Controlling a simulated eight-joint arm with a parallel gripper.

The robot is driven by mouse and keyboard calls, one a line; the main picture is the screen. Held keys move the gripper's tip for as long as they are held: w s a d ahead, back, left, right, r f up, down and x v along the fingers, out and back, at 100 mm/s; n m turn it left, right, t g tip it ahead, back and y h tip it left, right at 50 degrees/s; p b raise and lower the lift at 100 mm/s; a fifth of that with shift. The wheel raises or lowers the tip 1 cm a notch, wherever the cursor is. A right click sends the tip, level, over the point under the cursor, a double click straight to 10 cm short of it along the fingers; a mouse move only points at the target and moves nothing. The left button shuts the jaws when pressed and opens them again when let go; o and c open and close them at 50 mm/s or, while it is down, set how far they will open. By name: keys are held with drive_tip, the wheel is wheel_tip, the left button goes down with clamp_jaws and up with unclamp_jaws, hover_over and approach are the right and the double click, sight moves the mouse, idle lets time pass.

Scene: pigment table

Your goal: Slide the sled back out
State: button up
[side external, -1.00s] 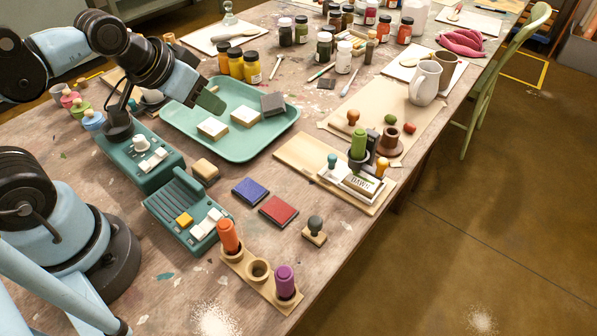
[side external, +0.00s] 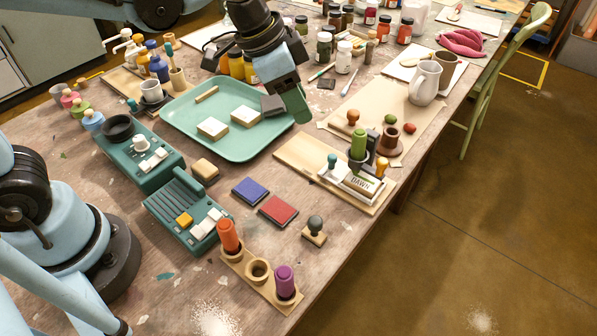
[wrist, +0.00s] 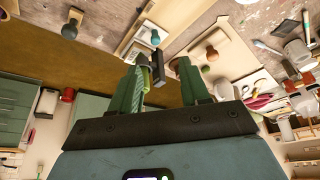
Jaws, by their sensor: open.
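The white sled (side external: 350,189), with a label reading DAWN, sits on a light wooden board (side external: 300,155) at the right of the table.
The green tray (side external: 178,140) holds pale blocks and a grey block. Ink pads, blue (side external: 250,191) and red (side external: 278,211), lie left of the board. A white pitcher (side external: 424,83) and a brown holder (side external: 389,143) stand behind the sled. The table edge is close on its right.

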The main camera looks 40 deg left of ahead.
sight(331, 156)
drive_tip(key=shift+m, duration=0.4)
drive_tip(key=x, duration=0.4)
drive_tip(key=d+x, duration=0.1)
drive_tip(key=x, duration=0.8)
drive_tip(key=shift+s+d+r, duration=0.1)
drive_tip(key=shift+d+r, duration=0.05)
drive_tip(key=shift+r, duration=0.05)
clamp_jaws()
